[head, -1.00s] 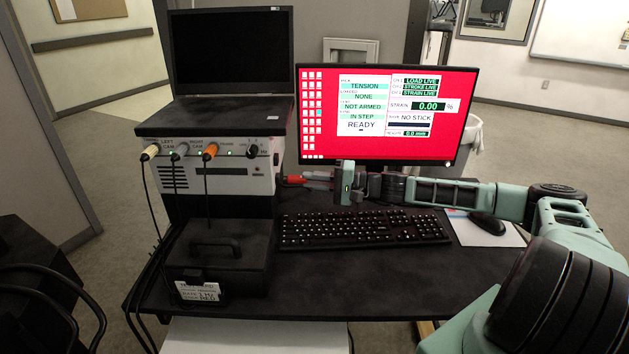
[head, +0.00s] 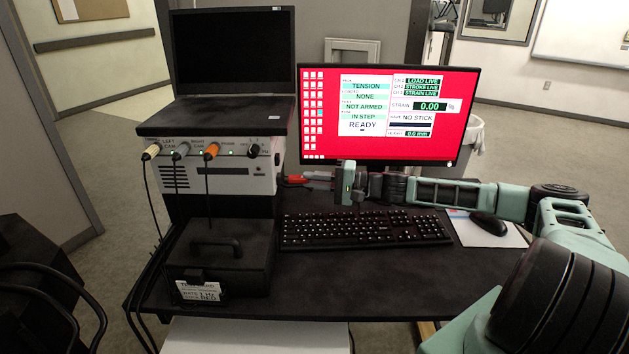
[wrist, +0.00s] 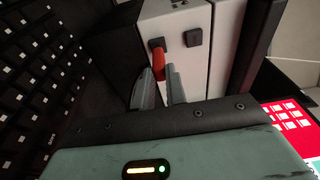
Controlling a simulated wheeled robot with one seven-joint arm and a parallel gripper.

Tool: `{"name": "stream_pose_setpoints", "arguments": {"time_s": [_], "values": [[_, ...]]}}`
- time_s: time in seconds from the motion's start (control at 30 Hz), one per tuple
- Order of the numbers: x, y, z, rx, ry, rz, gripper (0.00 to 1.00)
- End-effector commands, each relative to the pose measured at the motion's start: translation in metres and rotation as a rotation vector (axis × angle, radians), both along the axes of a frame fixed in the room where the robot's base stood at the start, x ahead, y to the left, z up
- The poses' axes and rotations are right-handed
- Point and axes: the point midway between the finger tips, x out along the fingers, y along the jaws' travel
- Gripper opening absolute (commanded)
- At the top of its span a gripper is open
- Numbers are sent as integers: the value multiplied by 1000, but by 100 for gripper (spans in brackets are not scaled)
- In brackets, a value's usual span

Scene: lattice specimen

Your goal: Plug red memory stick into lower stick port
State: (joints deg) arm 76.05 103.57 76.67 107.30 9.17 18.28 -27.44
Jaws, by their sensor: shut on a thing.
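The red memory stick (wrist: 158,62) is held between the fingertips of my gripper (wrist: 160,88) in the wrist view. Its far end is at the left of two dark square ports (wrist: 156,44), the one nearer the keyboard side, which is the lower one. I cannot tell how far in it is. The other port (wrist: 192,37) is empty. In the head view the stick (head: 294,180) shows as a small red piece between the right side of the instrument box (head: 240,185) and my gripper (head: 318,179).
The monitor (head: 375,162) behind my gripper reads NO STICK. The keyboard (head: 365,229) lies below the gripper, with a mouse (head: 487,224) to its right. A laptop (head: 230,60) sits on the box. A black case (head: 220,262) stands in front of it. The front right desk surface is clear.

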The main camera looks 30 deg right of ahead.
Motion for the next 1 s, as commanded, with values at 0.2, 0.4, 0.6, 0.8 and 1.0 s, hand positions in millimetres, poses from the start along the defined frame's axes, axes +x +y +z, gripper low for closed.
{"name": "stream_pose_setpoints", "arguments": {"time_s": [0.2, 0.4, 0.6, 0.8, 1.0], "values": [[1, 2, 0, 0, 0, 0, 0], [3, 4, 0, 0, 0, 0, 0], [4, 7, 0, 0, 0, 0, 0], [5, 9, 0, 1, -1, 0, 0], [7, 11, 0, 1, -1, 0, 0]]}}
